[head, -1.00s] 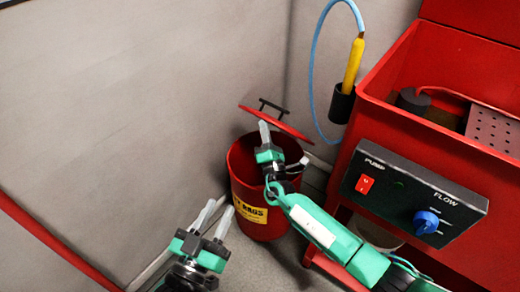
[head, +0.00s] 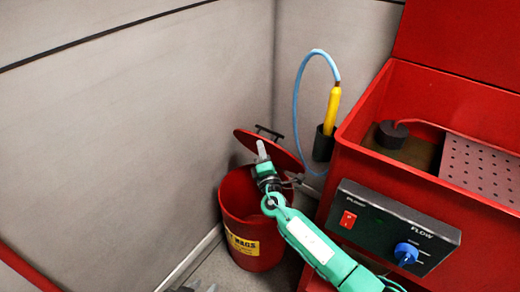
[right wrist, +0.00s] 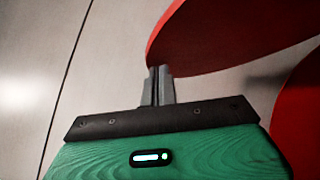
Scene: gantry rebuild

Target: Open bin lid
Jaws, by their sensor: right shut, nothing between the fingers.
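The red bin (head: 236,205) stands on the floor by the wall corner, with a yellow label on its front. Its red lid (head: 280,152) is raised and tilted up at the back of the mouth, its dark handle on the far side. My right gripper (head: 261,149) is shut and empty, over the mouth in front of the lid's underside. In the right wrist view the shut fingers (right wrist: 160,84) overlap the lower edge of the lid (right wrist: 220,35); contact is hard to tell. My left gripper (head: 199,288) shows only its fingertips, apart, at the bottom edge.
A red parts washer (head: 318,235) with a control panel (head: 394,228) stands close on the right. A yellow brush (head: 332,110) with a blue hose (head: 296,90) hangs behind the bin. A wall is at the left, with some free floor before the bin.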

